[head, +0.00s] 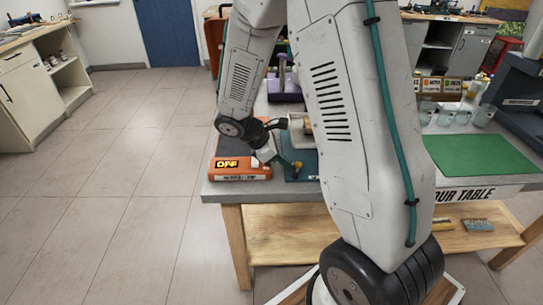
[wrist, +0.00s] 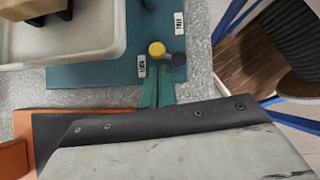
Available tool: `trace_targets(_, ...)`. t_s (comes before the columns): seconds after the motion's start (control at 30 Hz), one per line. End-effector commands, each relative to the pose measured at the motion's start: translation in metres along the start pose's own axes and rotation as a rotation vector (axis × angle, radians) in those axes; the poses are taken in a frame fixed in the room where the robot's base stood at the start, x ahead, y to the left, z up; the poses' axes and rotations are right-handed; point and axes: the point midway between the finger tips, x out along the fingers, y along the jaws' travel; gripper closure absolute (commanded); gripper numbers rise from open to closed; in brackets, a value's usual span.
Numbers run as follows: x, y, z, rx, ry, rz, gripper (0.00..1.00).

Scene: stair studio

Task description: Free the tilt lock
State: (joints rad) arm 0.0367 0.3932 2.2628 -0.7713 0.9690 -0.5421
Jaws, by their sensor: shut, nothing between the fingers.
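In the head view the yellow knob (head: 298,165) is small, near the table's front edge. My gripper (wrist: 157,88) is shut and empty, its teal fingertips just below the knob in the wrist view. I cannot tell whether they touch it. It also shows in the head view (head: 286,160).
A pale tray (wrist: 112,50) with a brown block (wrist: 45,8) stands beside the lock. An orange box reading OFF (head: 240,170) sits left on the table. A green mat (head: 480,157) and several clear cups (head: 483,115) are at right. My arm hides the table's middle.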

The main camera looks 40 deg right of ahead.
Motion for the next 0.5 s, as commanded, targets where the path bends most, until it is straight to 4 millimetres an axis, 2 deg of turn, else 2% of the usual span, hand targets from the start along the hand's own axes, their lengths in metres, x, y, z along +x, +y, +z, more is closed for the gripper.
trace_targets(0.13,0.0062,-0.0001,0.0054,-0.001,-0.001,0.000,1.00)
trace_targets(0.5,0.0072,0.0006,0.0063,0.011,-0.001,-0.008,1.00)
